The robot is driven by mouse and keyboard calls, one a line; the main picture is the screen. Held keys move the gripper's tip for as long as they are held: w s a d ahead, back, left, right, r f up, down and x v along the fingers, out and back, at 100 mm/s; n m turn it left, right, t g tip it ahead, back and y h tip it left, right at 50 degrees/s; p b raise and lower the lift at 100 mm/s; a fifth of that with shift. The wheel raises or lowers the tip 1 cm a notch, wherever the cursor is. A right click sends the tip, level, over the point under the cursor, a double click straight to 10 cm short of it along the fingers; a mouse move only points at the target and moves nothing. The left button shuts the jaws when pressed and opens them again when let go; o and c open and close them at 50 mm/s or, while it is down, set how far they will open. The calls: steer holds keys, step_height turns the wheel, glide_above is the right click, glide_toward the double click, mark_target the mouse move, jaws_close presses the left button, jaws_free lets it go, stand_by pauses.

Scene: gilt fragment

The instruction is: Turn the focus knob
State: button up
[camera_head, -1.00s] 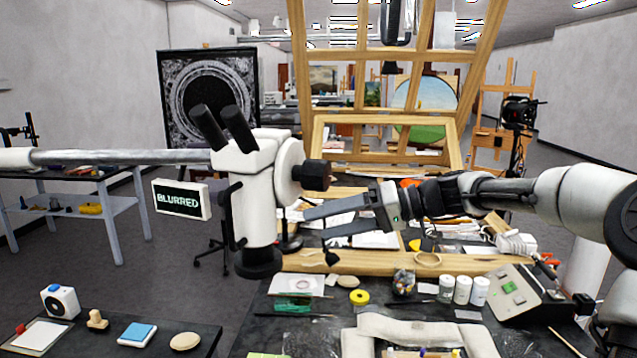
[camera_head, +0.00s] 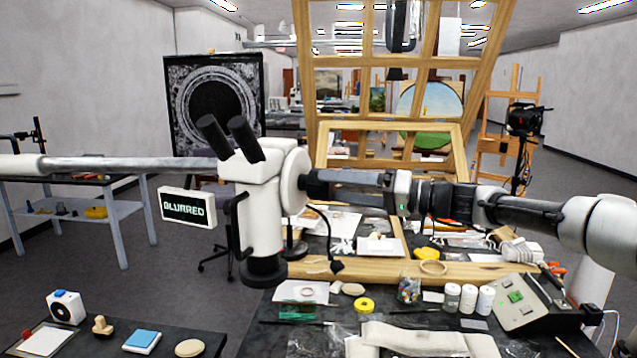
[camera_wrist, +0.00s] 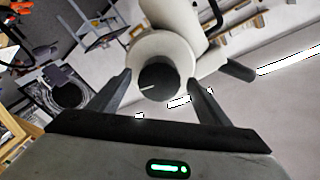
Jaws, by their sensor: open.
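The white microscope (camera_head: 262,205) with two black eyepieces stands at the centre left on a horizontal grey arm. Its black focus knob (camera_wrist: 160,80) faces the wrist camera and carries a white mark. In the head view the knob (camera_head: 308,183) is mostly hidden by my gripper. My gripper (camera_head: 325,187) is open, with its fingers on either side of the knob; it also shows in the wrist view (camera_wrist: 158,92). I cannot tell whether either finger touches the knob. A small display (camera_head: 188,208) left of the microscope reads "BLURRED".
A wooden frame (camera_head: 395,130) rises behind the workbench. A black side table (camera_head: 215,343) holds small items at bottom left.

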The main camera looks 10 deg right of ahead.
mark_target(318, 186)
steer(key=x, duration=0.5)
steer(key=c, duration=1.1)
